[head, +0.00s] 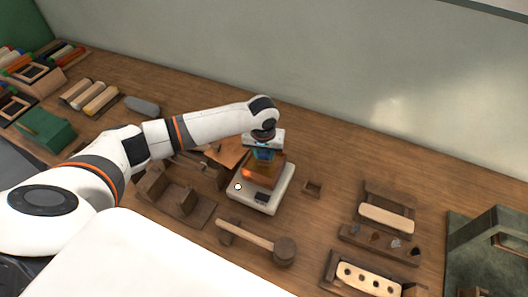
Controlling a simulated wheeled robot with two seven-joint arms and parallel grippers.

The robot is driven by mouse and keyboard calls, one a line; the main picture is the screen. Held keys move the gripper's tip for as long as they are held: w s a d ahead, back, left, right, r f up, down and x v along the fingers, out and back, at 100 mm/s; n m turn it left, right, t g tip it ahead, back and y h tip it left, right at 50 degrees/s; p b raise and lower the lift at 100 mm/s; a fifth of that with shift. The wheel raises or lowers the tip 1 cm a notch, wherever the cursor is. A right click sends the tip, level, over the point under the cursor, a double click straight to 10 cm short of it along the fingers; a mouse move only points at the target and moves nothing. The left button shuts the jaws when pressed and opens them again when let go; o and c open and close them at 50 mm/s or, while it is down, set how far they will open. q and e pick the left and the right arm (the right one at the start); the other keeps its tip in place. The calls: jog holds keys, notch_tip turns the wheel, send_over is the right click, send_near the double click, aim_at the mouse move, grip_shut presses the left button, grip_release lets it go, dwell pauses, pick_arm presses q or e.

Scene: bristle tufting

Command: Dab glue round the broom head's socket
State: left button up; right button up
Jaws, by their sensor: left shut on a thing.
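My left gripper (264,153) points down over a copper-coloured pot (262,177), which looks like the glue pot and stands on a pale hotplate-like base (250,199). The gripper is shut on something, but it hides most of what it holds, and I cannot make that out. A pale wooden block with a row of dark holes (370,280) lies at the lower right, and a plain pale block (386,218) rests on a dark stand above it. Either may be the broom head; no socket can be clearly told. My right gripper is not in view.
A wooden mallet (258,239) lies in front of the hotplate. Wooden holders (176,196) stand to its left, under my arm. A rack with small tufts (380,244) and a grey-green machine (490,250) stand at right. Bare bench lies behind.

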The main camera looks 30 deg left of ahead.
aim_at(265, 153)
pick_arm(q)
jog(key=shift+f, duration=0.5)
dwell(0.8)
jog(key=shift+f+p, duration=0.1)
jog(key=shift+p, duration=0.25)
dwell(2.0)
notch_tip(265, 153, up, 7)
jog(key=p, duration=0.8)
dwell(0.9)
jog(key=shift+d, duration=0.25)
jog(key=s+d+r+m+b, duration=0.1)
jog(key=s+d+r+b, duration=0.2)
jog(key=s+b, duration=0.3)
jog(key=s+d+r+m+b, duration=0.2)
jog(key=s+d+b, duration=0.1)
jog(key=s+b, duration=0.4)
jog(key=shift+s+d+r+m+b, duration=0.15)
jog(key=shift+s+r+m+b, duration=0.2)
jog(key=shift+s, duration=0.65)
